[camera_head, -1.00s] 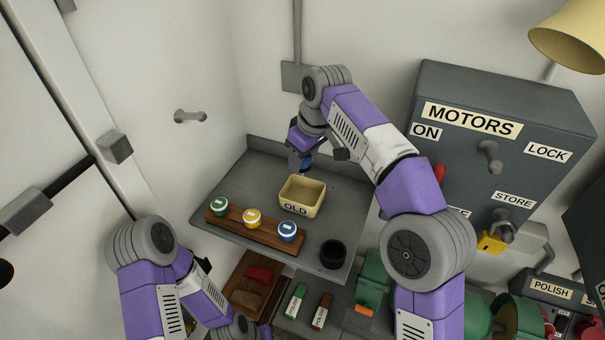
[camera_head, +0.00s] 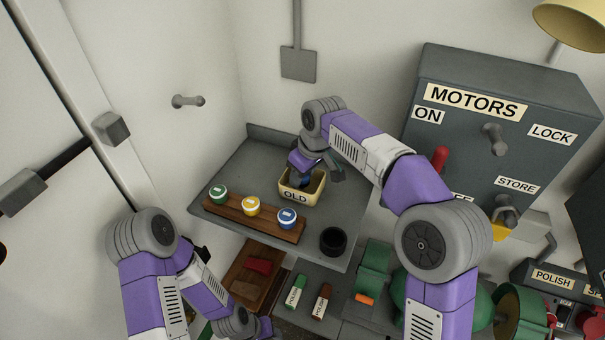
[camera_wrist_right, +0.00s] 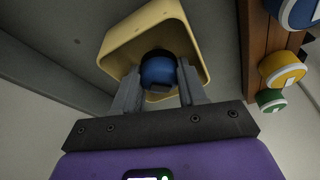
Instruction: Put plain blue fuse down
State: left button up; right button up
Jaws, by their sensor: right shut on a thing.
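The plain blue fuse (camera_wrist_right: 158,70) is a dark blue cylinder with a black end. My right gripper (camera_wrist_right: 162,84) is shut on it, one finger at each side. In the wrist view the fuse lies within the outline of the open yellow box (camera_wrist_right: 118,42). In the head view the box marked OLD (camera_head: 295,196) stands on the grey shelf, and my right gripper (camera_head: 305,178) reaches down into its opening from above. Whether the fuse touches the box floor is hidden. My left arm is at lower left, its fingers out of view.
A wooden rack (camera_head: 250,226) with green (camera_head: 217,195), yellow (camera_head: 251,206) and blue-and-white (camera_head: 287,217) capped fuses stands in front of the box. A black cup (camera_head: 333,241) stands at the shelf's front right. The grey MOTORS cabinet (camera_head: 470,145) is at right.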

jog(key=shift+f, duration=0.1)
jog(key=o, duration=0.5)
jog(key=p+v, duration=0.1)
jog(key=v, duration=1.1)
